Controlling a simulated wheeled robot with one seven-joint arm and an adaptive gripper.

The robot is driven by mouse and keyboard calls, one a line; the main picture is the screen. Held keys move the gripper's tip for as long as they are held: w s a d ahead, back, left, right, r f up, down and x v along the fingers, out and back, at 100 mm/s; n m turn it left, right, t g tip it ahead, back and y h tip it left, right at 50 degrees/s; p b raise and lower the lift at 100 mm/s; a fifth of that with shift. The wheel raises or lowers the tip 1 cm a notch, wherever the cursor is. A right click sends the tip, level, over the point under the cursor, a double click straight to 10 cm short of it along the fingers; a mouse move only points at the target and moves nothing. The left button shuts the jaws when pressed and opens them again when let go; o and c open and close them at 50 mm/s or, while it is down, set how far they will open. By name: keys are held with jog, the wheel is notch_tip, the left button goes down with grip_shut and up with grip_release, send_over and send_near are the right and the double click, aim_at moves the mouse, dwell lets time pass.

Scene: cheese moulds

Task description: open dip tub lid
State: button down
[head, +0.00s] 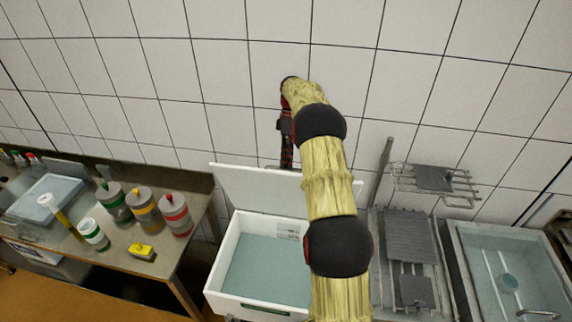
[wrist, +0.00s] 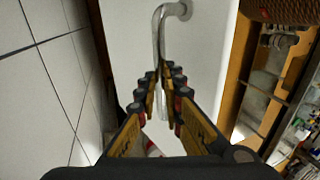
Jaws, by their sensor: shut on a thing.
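The dip tub (head: 216,262) is a white box with pale blue-green liquid inside. Its white lid (head: 245,188) stands raised at the back of the tub, near the tiled wall, and the tub is open to view. My gripper (head: 287,160) reaches down at the lid's upper edge, partly hidden by my arm. In the wrist view my gripper (wrist: 161,85) is shut on the bent metal handle (wrist: 158,25) of the white lid (wrist: 205,60). My arm hides the right part of the lid and tub.
A table on the left holds several capped containers (head: 145,208), a yellow block (head: 141,251) and a lidded tray (head: 45,195). A metal rack (head: 432,180) and a sink-like basin (head: 505,270) stand on the right. The tiled wall (head: 230,75) is close behind the lid.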

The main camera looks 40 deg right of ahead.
jog(key=shift+s+d+f, duration=0.1)
jog(key=shift+s+f, duration=0.1)
jog(key=shift+f, duration=1)
jog(key=c, duration=2.3)
grip_release()
jog(key=shift+o, duration=1.1)
jog(key=shift+w+d+f, duration=0.2)
jog(key=shift+w+d, duration=0.2)
jog(key=shift+w, duration=0.05)
jog(key=shift+o, duration=0.8)
jog(key=shift+r, duration=0.2)
jog(key=shift+o, duration=0.4)
jog(key=shift+a+r, duration=0.15)
jog(key=shift+r, duration=0.05)
